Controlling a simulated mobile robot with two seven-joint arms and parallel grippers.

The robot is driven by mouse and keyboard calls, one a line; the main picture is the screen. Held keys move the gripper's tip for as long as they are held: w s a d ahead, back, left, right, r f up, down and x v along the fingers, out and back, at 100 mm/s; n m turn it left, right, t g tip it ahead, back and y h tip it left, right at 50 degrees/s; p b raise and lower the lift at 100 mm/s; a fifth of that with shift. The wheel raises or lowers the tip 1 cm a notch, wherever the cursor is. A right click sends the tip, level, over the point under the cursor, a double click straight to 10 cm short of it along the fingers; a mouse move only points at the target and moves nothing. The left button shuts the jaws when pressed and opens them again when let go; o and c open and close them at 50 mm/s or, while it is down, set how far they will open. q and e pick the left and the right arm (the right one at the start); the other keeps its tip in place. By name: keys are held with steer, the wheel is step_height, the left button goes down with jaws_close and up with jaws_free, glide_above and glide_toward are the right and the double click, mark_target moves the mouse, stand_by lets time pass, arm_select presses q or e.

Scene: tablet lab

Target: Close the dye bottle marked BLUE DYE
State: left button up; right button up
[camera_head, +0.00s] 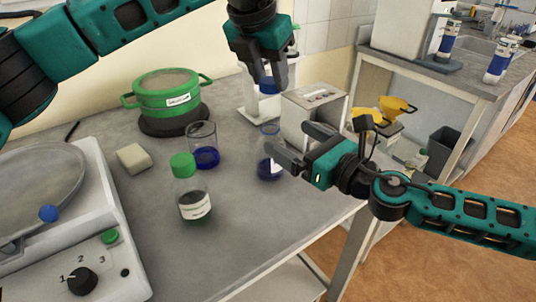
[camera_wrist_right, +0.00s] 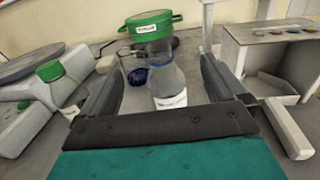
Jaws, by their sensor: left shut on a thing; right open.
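My left gripper (camera_head: 268,74) is shut on a blue cap (camera_head: 268,87), held above the bench and above the open dye bottle. The dye bottle (camera_head: 268,165) is clear glass with dark blue contents, upright and uncapped; my right gripper partly hides it. My right gripper (camera_head: 299,143) is open beside the bottle. In the right wrist view the bottle (camera_wrist_right: 167,82) stands between the open fingers (camera_wrist_right: 163,65), apart from both; its white label (camera_wrist_right: 171,100) is too small to read.
A green-capped bottle (camera_head: 191,182) and a beaker of blue liquid (camera_head: 203,151) stand left of the dye bottle. A green pot (camera_head: 168,104), a pale block (camera_head: 133,157), a scale (camera_head: 105,210) and a white box (camera_head: 316,105) are also on the bench. The front middle is clear.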

steer(key=shift+f, duration=0.1)
step_height(320, 180, down, 6)
steer(key=shift+r, duration=0.25)
steer(key=shift+a, duration=0.2)
steer(key=shift+a+f, duration=0.1)
steer(key=shift+f, duration=0.25)
steer(key=shift+d+f, duration=0.25)
steer(key=shift+f, duration=0.55)
steer(key=shift+x, duration=3.75)
steer(key=shift+c, duration=0.4)
steer(key=c, duration=1.4)
arm_select(q)
steer(key=shift+f, duration=2.45)
